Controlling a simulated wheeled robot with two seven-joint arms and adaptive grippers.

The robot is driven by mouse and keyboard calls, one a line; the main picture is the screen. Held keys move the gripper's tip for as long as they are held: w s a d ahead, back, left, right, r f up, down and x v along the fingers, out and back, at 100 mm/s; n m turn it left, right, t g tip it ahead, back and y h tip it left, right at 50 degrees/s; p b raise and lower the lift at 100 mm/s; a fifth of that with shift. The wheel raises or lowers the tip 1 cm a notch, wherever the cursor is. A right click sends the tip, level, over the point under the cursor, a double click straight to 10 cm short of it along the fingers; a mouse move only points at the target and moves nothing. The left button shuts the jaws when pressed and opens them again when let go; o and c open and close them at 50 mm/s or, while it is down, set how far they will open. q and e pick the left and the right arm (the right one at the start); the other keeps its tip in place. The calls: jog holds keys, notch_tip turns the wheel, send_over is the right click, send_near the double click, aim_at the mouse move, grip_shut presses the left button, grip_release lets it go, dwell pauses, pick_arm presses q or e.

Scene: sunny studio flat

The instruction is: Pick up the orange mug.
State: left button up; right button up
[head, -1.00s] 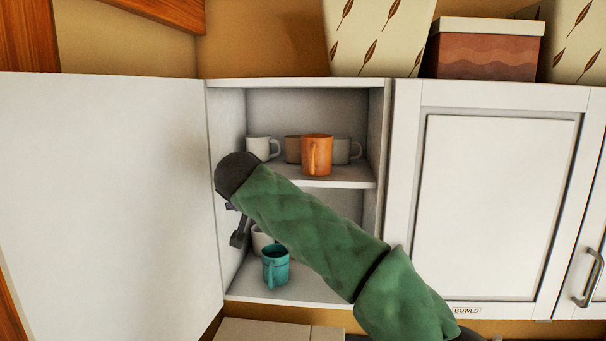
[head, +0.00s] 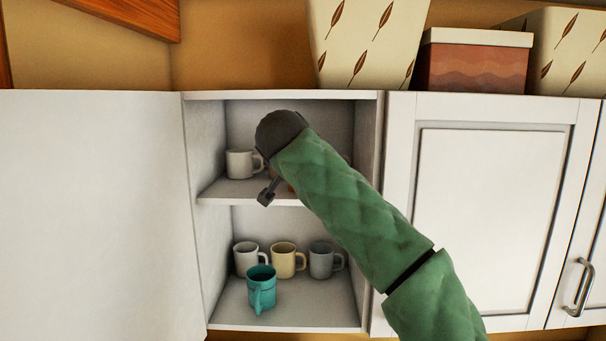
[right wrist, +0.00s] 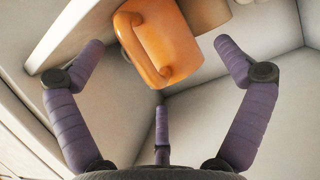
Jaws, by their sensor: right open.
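The orange mug (right wrist: 166,45) stands on the upper shelf of the open cabinet. In the head view my right arm hides it almost wholly; only a sliver of orange shows below the arm. My right gripper (right wrist: 158,68) has its three purple fingers spread, with the mug ahead between the two side fingertips. In the head view one dark finger (head: 267,191) hangs at the shelf's front edge. My left gripper is not in view.
A white mug (head: 240,164) stands left on the upper shelf (head: 229,190). A teal mug (head: 261,288) and several other mugs share the lower shelf. The cabinet door (head: 95,210) stands open at left.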

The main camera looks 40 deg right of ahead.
jog(key=p+x, duration=0.1)
jog(key=x, duration=0.3)
jog(key=shift+w+d, duration=0.15)
jog(key=shift+d, duration=0.1)
jog(key=shift+a, duration=0.1)
jog(key=c, duration=0.3)
jog(key=shift+a, duration=0.1)
grip_shut()
